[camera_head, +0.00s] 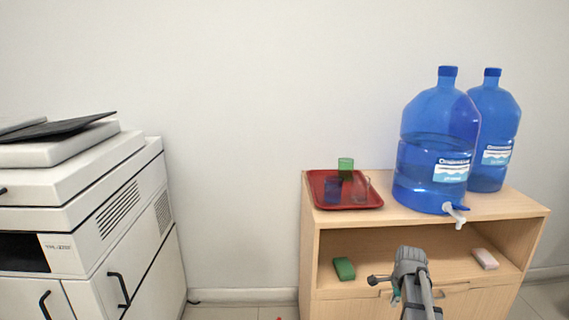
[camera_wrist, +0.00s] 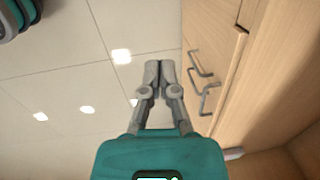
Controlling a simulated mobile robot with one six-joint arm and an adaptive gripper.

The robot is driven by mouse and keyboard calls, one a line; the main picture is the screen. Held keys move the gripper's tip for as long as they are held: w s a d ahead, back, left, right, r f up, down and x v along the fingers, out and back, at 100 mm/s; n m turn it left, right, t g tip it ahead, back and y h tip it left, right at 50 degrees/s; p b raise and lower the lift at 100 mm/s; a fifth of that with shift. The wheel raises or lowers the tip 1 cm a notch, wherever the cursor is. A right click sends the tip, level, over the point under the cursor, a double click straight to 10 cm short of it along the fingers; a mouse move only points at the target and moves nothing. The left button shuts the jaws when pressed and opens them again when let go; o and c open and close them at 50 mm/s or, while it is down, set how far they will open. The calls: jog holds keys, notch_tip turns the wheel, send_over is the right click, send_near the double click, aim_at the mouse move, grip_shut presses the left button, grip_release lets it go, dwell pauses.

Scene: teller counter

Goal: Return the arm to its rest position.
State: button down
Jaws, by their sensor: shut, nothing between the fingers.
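My gripper (camera_wrist: 159,72) shows in the wrist view with its two grey fingers together and nothing between them. It hangs over the tiled floor, to the left of the wooden cabinet's front. In the head view my grey arm (camera_head: 411,275) rises at the lower right, in front of the cabinet (camera_head: 310,250). The gripper's fingertips cannot be made out clearly in the head view.
On the cabinet top are a red tray (camera_head: 322,203) with several cups and two blue water bottles (camera_head: 437,145) (camera_head: 494,130), one with a tap (camera_head: 455,214). The shelf holds a green block (camera_head: 344,268) and a pink block (camera_head: 485,259).

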jog(key=s+a+n+g, duration=0.1)
jog(key=s+a+n, duration=1.4)
jog(key=a+n, duration=0.3)
notch_tip(320, 180, up, 30)
jog(key=p, duration=3)
jog(key=shift+w+d, duration=0.15)
jog(key=shift+d, duration=0.05)
jog(key=shift+r, duration=0.1)
